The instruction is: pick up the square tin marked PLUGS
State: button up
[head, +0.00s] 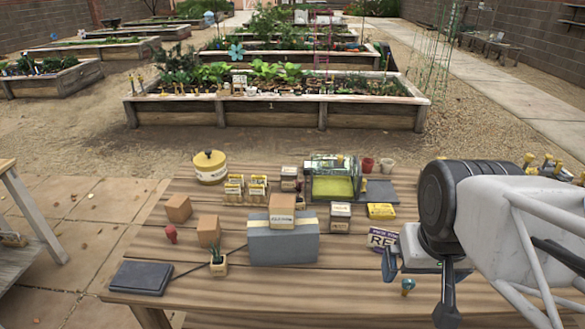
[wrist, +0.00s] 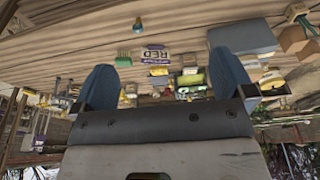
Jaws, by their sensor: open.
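No label in either view reads clearly as PLUGS. In the head view, a small square tin with a pale label (head: 340,217) stands on the wooden table, right of the grey box. A similar small tin (head: 289,179) stands further back, left of the glass-topped green container. Which of them is the PLUGS tin, I cannot tell. My gripper (head: 418,287) is at the table's right side, to the right of and nearer than both tins. Its fingers are apart with nothing between them. In the wrist view its two blue fingers (wrist: 165,85) are spread wide.
A grey box (head: 283,245) bears a cardboard box (head: 282,209). A purple-and-white RED packet (head: 383,240) lies beside my gripper, with a small knobbed item (head: 407,285) nearby. A yellow box (head: 381,211) lies near the first tin. The front middle of the table is clear.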

jog(key=shift+w+v, duration=0.6)
jog(key=shift+v, duration=2)
jog(key=w+a+r+n+t+y, duration=0.15)
jog(key=w+a, duration=0.35)
jog(key=w, duration=0.7)
jog(key=w+a+r+t+y, duration=0.1)
jog(key=w+a+r+t, duration=0.3)
jog(key=w, duration=0.8)
jog(key=w+a+r+n+t+y, duration=0.15)
jog(key=w+a, duration=0.45)
jog(key=w, duration=0.7)
jog(key=m+t+h, duration=0.3)
jog(key=t+h, duration=0.1)
send_over(289, 171)
jog(key=s, duration=0.4)
notch_tip(289, 171, down, 8)
notch_tip(289, 171, down, 28)
jog(key=shift+w+r, duration=0.1)
jog(key=shift+r, duration=0.05)
jog(key=shift+w, duration=0.1)
